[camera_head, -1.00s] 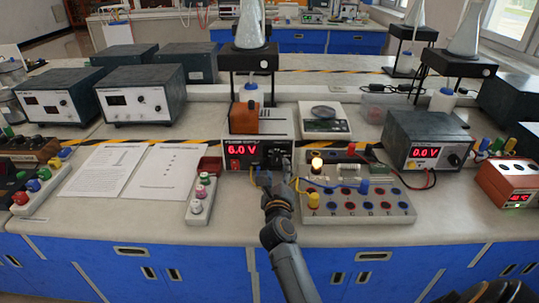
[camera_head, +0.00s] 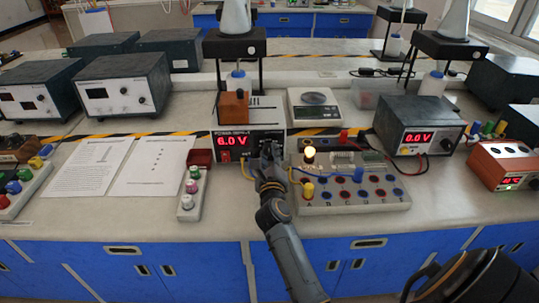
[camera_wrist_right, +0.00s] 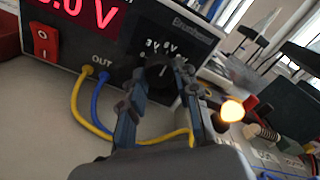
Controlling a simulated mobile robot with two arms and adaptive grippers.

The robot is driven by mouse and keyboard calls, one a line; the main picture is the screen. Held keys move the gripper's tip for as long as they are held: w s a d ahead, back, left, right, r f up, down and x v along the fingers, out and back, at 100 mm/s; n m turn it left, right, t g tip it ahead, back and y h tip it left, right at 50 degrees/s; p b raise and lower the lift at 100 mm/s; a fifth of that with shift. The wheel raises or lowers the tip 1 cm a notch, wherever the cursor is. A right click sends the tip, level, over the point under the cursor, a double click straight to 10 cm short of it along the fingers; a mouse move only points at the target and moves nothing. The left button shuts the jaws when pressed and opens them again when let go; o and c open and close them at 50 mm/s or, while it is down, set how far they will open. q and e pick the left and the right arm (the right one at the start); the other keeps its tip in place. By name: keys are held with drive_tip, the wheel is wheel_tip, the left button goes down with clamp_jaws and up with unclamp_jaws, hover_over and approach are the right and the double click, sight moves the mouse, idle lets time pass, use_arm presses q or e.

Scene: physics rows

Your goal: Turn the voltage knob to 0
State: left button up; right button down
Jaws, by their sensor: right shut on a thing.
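The power supply (camera_head: 222,139) stands mid-bench, its red display (camera_head: 236,143) reading 6.0 V. In the right wrist view its front panel (camera_wrist_right: 105,45) shows a red switch, an OUT label and a small scale with "3V 6V" marks. The dark voltage knob (camera_wrist_right: 158,76) sits below that scale, partly hidden by my fingers. My right gripper (camera_head: 268,158) is at the right side of the panel; in the wrist view its fingers (camera_wrist_right: 156,80) are shut on the knob from both sides. My left gripper is not in view.
Yellow and blue leads (camera_wrist_right: 90,105) leave the OUT sockets just left of my fingers. A lit bulb (camera_head: 309,153) and a terminal board (camera_head: 340,205) stand close on the right. Another supply (camera_head: 412,118) reads 0.0 V. Papers (camera_head: 150,166) lie to the left.

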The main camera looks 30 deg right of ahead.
drive_tip(key=shift+r, duration=0.15)
drive_tip(key=shift+r+n+p, duration=0.1)
drive_tip(key=shift+n+p, duration=0.5)
drive_tip(key=shift+p, duration=0.35)
drive_tip(key=n+p, duration=0.7)
drive_tip(key=p, duration=0.1)
drive_tip(key=shift+r+n+p, duration=0.15)
drive_tip(key=shift+n+p, duration=0.25)
drive_tip(key=n+p, duration=0.2)
drive_tip(key=n, duration=0.1)
drive_tip(key=shift+p, duration=0.4)
drive_tip(key=shift+n+p, duration=1.05)
drive_tip(key=shift+n, duration=0.85)
drive_tip(key=shift+f, duration=0.2)
drive_tip(key=c, duration=1)
unclamp_jaws()
